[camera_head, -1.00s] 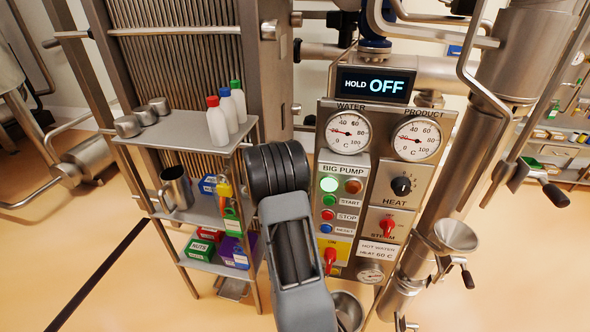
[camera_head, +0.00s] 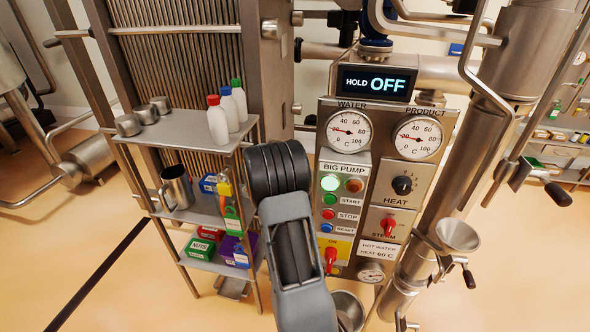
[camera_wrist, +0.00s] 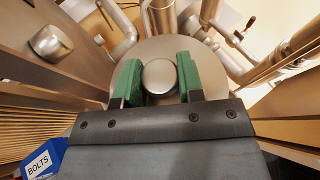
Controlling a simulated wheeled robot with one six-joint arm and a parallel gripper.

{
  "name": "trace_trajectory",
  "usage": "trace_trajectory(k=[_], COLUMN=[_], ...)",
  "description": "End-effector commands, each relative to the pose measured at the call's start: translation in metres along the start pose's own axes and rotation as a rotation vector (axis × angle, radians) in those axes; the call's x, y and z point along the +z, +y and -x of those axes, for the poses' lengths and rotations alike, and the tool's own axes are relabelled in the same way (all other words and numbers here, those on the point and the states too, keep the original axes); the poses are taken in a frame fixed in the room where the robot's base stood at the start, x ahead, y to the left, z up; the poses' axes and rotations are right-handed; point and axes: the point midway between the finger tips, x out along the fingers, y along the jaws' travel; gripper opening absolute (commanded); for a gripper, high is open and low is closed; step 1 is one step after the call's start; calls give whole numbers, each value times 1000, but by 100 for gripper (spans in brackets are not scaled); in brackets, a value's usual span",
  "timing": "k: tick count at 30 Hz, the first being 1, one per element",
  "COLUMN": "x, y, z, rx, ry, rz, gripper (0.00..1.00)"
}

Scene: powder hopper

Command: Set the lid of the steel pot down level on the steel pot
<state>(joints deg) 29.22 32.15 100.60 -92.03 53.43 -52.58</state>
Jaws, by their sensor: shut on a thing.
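My gripper (camera_wrist: 159,76) is shut on the round knob of the steel lid (camera_wrist: 157,48); its green fingers press on the left and right sides of the knob. The lid's flat disc spreads out behind and around the fingers in the wrist view. No pot wall shows around the lid there, so I cannot tell whether it touches the pot or is level. In the head view a round steel vessel (camera_head: 350,306) shows partly behind my arm at the bottom; I cannot tell whether it is the steel pot. My gripper is hidden in that view.
A shelf rack (camera_head: 178,127) with bottles, cups, a steel jug (camera_head: 177,187) and small boxes stands left of my arm. The control panel (camera_head: 343,170) is close behind my arm. A slanted steel pipe with a funnel (camera_head: 457,236) is on the right. A blue bolts box (camera_wrist: 42,158) lies at lower left in the wrist view.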

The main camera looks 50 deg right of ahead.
Motion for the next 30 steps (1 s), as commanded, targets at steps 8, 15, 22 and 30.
trace_trajectory(k=[8, 15, 22, 30], x=[-3, -6, -6, -7], y=[0, 0, 0, 0], z=[-1, -2, -3, -3], rx=[0, 0, 0, 0], ry=[-1, -1, -1, 0], rz=[-1, -1, -1, 0], gripper=[0, 0, 42, 65])
